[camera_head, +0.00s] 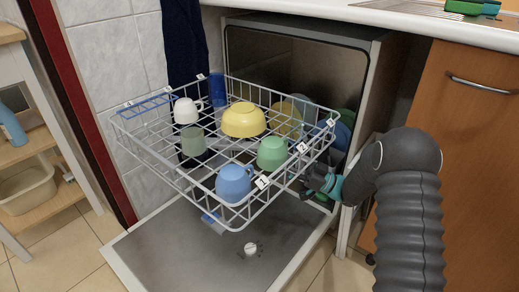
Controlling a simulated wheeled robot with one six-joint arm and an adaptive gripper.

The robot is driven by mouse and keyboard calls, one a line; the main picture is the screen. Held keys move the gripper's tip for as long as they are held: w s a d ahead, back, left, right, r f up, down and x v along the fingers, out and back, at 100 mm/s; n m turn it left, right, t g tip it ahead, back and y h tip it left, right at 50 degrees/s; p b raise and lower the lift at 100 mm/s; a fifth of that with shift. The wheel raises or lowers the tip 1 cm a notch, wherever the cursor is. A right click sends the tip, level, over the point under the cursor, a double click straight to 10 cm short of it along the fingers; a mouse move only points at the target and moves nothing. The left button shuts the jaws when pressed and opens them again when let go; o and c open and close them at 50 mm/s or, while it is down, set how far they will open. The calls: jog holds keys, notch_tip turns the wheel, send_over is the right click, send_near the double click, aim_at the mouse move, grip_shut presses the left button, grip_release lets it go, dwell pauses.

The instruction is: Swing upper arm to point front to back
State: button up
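A white wire upper rack (156,155) is pulled out of the open dishwasher. A small blue and grey piece (213,222) shows under the rack's front; it may be an end of the upper spray arm, but I cannot tell. The rest of any spray arm is hidden by the rack and dishes, so its direction is unclear. My gripper (320,184), dark with teal parts, is at the rack's right side, close to the wires. Its fingertips are partly hidden, and I cannot tell whether it touches or holds anything.
The rack holds a yellow bowl (243,120), a blue cup (234,183), a green cup (272,153), a white cup (187,110) and other dishes. The lowered dishwasher door (180,250) lies below. An orange cabinet (455,160) stands right, a shelf cart (48,205) left.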

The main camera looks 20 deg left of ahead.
jog(key=x, duration=0.8)
jog(key=shift+s+a, duration=0.1)
jog(key=shift+s, duration=0.2)
